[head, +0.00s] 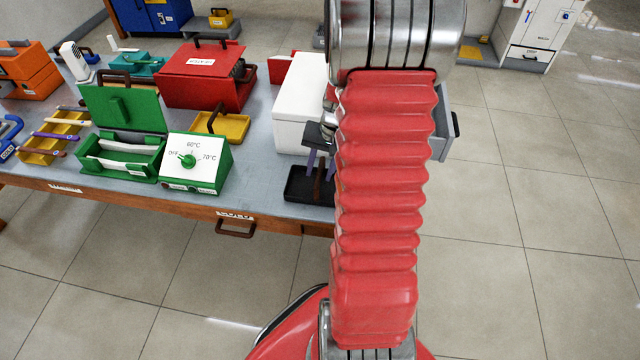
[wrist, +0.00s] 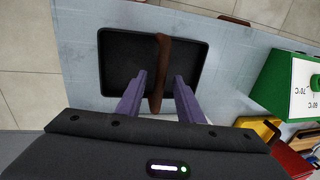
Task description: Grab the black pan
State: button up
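The black pan (wrist: 125,55) is a shallow rectangular tray with a brown handle (wrist: 160,60) arching across its middle. It lies on the grey-blue table. In the head view the pan (head: 298,188) sits at the table's front edge, partly hidden by my arm. My gripper (wrist: 161,76) is over the pan, with its two purple fingers apart, one on each side of the handle. A gap shows between each finger and the handle. In the head view my gripper (head: 318,160) points down above the pan, partly hidden by my arm.
A white box (head: 298,105) stands just behind the pan. A green-and-white dial box (head: 196,162) is to its left, with a yellow tray (head: 230,127), an open green box (head: 120,130) and a red box (head: 200,75) beyond. Open floor lies to the right.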

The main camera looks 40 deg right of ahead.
jog(key=shift+w+a+f, duration=0.1)
jog(key=shift+f, duration=0.5)
grip_shut()
dwell(1.3)
